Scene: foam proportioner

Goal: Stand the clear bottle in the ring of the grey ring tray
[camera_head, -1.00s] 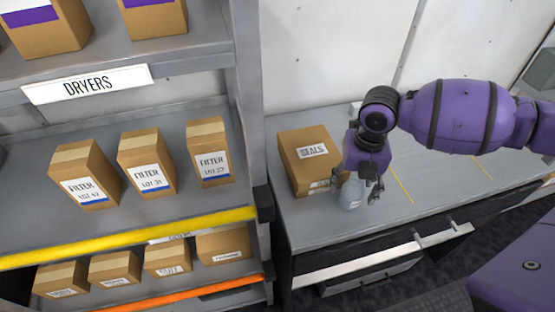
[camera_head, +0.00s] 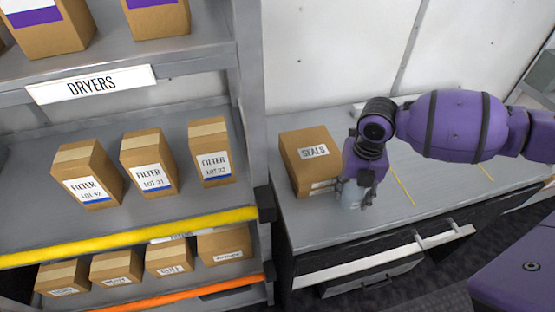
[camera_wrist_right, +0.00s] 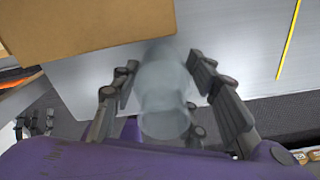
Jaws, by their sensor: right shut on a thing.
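The clear bottle (camera_head: 349,194) is upright at the front left of the grey counter, beside the cardboard box labelled SEALS. My right gripper (camera_head: 360,202) comes down over it and is shut on it. In the right wrist view the pale, see-through bottle (camera_wrist_right: 164,100) is between the two dark fingers of my right gripper (camera_wrist_right: 165,85). I cannot tell whether its base touches the counter. A small dark pronged shape (camera_wrist_right: 35,123) at the lower left of the wrist view may be my left gripper. The grey ring tray is not visible in either view.
The SEALS box (camera_head: 309,162) stands close behind and left of the bottle. A shelf rack with several filter boxes (camera_head: 150,163) and a yellow edge (camera_head: 130,238) is at the left. The counter (camera_head: 430,195) is clear to the right, with yellow lines on it.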

